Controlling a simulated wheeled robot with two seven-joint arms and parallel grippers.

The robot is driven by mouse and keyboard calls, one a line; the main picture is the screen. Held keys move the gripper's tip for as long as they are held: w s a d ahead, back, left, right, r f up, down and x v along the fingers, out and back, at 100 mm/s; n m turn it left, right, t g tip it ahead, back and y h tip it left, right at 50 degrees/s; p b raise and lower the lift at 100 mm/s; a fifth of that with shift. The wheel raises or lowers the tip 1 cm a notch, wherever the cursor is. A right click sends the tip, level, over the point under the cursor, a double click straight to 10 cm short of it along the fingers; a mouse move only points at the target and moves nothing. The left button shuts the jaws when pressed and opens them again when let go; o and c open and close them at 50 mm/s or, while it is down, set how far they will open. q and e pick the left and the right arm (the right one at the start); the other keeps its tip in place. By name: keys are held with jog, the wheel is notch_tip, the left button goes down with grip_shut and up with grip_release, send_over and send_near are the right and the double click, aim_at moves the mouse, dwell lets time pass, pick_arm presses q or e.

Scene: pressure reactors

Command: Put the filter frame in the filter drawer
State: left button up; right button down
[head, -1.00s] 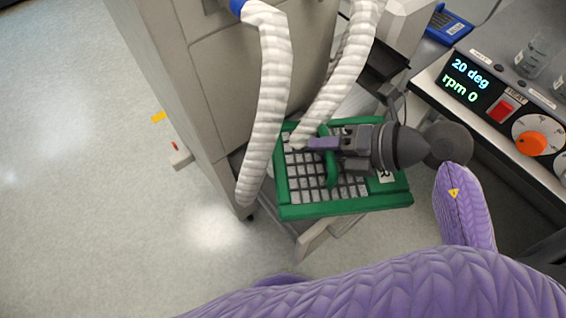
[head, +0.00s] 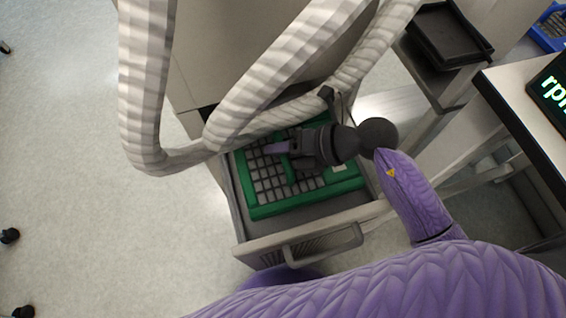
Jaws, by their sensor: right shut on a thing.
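The filter frame is a green rectangular frame with a pale grid (head: 269,188) and a bar across its middle. It sits inside or just over the pulled-out filter drawer (head: 290,232), within its walls; I cannot tell if it touches the drawer floor. The drawer has a grey front with a bar handle (head: 325,246). My right gripper (head: 280,149) is above the frame and shut on its middle bar. The fingers and the white hoses hide the frame's back part. My left gripper is not in view.
White ribbed hoses (head: 270,80) hang across the drawer's back, close to my right gripper. The grey cabinet (head: 205,65) stands behind. A bench with a display (head: 553,90) and a black tray (head: 448,38) are at the right. The floor at left is mostly clear.

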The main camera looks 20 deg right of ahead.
notch_tip(320, 180, down, 4)
jog(key=shift+f+b, duration=0.1)
jog(key=shift+b, duration=0.9)
jog(key=shift+r, duration=0.2)
jog(key=shift+f, duration=0.15)
jog(key=c, duration=0.6)
grip_release()
jog(key=shift+d+r+p, duration=0.1)
jog(key=shift+r+p, duration=0.25)
jog(key=p+v, duration=0.3)
jog(key=v, duration=0.3)
jog(key=shift+s+d+r, duration=0.2)
jog(key=shift+r, duration=0.05)
jog(key=shift+d, duration=0.25)
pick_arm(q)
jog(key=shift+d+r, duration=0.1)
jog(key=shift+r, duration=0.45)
pick_arm(e)
jog(key=shift+s, duration=0.1)
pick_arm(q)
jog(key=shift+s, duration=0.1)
